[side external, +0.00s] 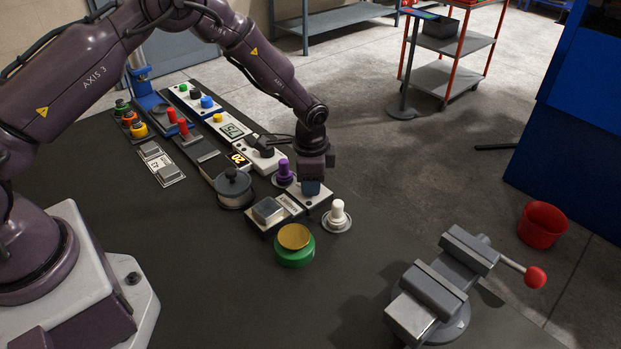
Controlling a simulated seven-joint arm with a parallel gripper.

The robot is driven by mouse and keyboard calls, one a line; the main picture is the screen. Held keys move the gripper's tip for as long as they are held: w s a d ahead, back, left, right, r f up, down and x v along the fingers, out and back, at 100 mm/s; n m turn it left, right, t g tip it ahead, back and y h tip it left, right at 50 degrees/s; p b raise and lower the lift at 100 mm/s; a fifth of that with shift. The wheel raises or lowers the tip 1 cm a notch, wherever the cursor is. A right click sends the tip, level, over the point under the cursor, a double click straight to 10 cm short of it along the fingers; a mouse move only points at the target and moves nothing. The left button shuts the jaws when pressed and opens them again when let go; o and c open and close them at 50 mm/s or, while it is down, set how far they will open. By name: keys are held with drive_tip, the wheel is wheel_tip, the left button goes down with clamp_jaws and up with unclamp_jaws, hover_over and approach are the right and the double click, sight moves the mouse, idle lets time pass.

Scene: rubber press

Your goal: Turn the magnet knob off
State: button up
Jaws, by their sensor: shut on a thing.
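My gripper (312,187) points straight down over a small light-topped panel (318,202) at the right end of the row of controls. It is shut on a knob on that panel, which I take to be the magnet knob. The jaws and wrist hide most of the knob, so its turned position and any markings do not show. A small label plate (289,204) and a grey square block (267,210) sit just left of the panel.
A white knob (338,214) stands close right of my gripper, and a purple knob (284,172) close left. A green-and-gold round button (294,246) is in front. A grey vise (440,283) with a red-ended handle is at right. The front of the table is clear.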

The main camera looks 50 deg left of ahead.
drive_tip(key=n, duration=0.5)
drive_tip(key=shift+d+n, duration=0.1)
drive_tip(key=shift+n, duration=0.2)
drive_tip(key=n, duration=0.4)
drive_tip(key=shift+w+n, duration=0.1)
drive_tip(key=shift+n, duration=0.2)
drive_tip(key=o, duration=0.9)
drive_tip(key=shift+g, duration=0.3)
drive_tip(key=shift+r, duration=0.1)
drive_tip(key=r, duration=1.3)
drive_tip(key=shift+d, duration=0.35)
drive_tip(key=shift+f, duration=0.1)
